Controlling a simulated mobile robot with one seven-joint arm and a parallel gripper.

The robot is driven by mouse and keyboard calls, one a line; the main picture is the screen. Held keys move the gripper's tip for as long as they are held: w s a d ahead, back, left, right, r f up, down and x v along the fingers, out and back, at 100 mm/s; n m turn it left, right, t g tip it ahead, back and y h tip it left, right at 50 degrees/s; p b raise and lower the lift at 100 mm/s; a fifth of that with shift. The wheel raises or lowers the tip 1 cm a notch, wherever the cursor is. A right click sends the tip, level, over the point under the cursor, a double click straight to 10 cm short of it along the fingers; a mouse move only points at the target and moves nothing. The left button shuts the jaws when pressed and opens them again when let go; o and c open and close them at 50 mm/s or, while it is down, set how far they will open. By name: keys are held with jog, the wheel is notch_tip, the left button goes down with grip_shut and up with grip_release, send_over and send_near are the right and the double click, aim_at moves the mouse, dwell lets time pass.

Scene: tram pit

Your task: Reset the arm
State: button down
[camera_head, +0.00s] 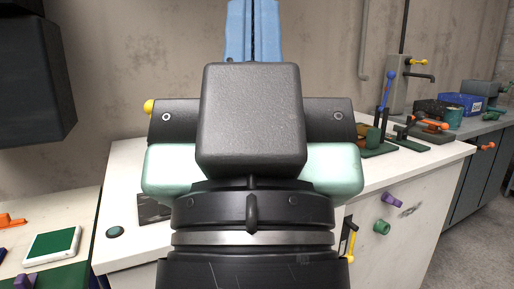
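My gripper (252,22) stands large in the middle of the view, seen from behind. Its black housing and pale mint side parts fill the centre. Two blue fingers point up and are cut off by the top edge. They lie side by side with only a thin dark line between them, and no object shows between them. The very tips are out of view.
A white-topped cabinet (402,165) stands behind my arm, with several coloured tools on it at the right. A blue box (461,104) sits on the grey counter further right. A green-topped white block (52,246) lies at the lower left. Grey floor (473,253) is clear at right.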

notch_tip(320, 180, up, 28)
jog(key=p, duration=2.6)
jog(key=shift+w, duration=0.35)
jog(key=shift+f, duration=0.1)
